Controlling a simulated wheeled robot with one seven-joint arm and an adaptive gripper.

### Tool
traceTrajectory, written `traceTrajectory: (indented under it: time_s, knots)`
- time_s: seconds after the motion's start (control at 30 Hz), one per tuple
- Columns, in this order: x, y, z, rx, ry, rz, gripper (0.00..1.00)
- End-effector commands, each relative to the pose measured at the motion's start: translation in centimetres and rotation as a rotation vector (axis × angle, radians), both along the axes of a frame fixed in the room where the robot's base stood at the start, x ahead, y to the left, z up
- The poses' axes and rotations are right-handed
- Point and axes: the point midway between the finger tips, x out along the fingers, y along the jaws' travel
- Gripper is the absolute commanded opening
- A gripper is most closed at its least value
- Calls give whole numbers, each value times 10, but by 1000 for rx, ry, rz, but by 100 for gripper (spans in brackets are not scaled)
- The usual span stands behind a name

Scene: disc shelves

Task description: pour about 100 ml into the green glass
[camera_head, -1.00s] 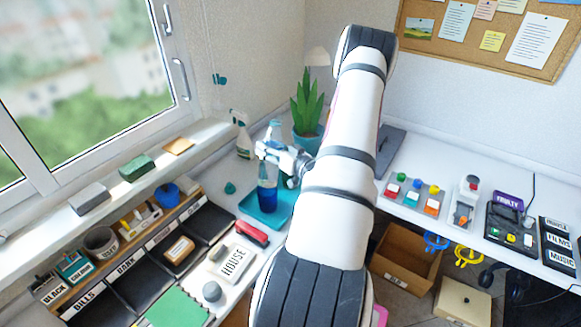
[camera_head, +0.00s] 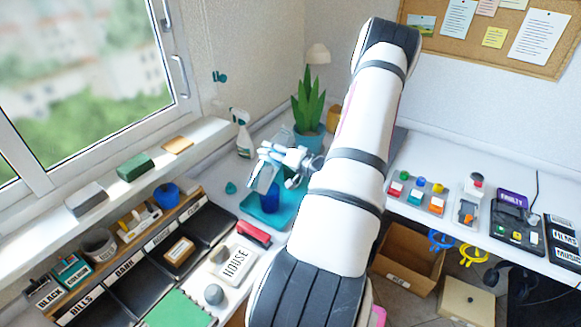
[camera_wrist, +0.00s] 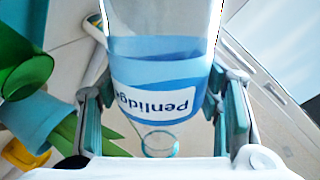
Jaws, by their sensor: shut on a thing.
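My gripper (camera_head: 283,158) is shut on a clear bottle (camera_head: 262,178), which is tilted above the teal tray (camera_head: 287,222). In the wrist view the bottle (camera_wrist: 165,75) fills the space between the fingers, with a blue label reading "Penlidge" upside down. A dark blue glass-like thing (camera_head: 266,199) is at the tray, just below the bottle; I cannot tell whether they touch. I cannot make out any stream of liquid.
A potted plant (camera_head: 307,110) stands close behind my gripper, and a spray bottle (camera_head: 242,135) stands to its left. A red stapler-like thing (camera_head: 253,233) lies in front of the tray. Black sorting trays (camera_head: 205,222) are on the left, below the window sill.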

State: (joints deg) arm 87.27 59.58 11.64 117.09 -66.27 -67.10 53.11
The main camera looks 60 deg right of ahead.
Motion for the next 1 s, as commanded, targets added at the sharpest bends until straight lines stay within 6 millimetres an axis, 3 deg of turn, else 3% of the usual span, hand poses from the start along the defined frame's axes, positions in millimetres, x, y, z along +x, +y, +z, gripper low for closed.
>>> traceTrajectory:
  time_s: [0.23,1.0]
  knots:
    - [2,5,-34,159,-19,-1,9]
    - [0,2,-47,393,-45,2,9]
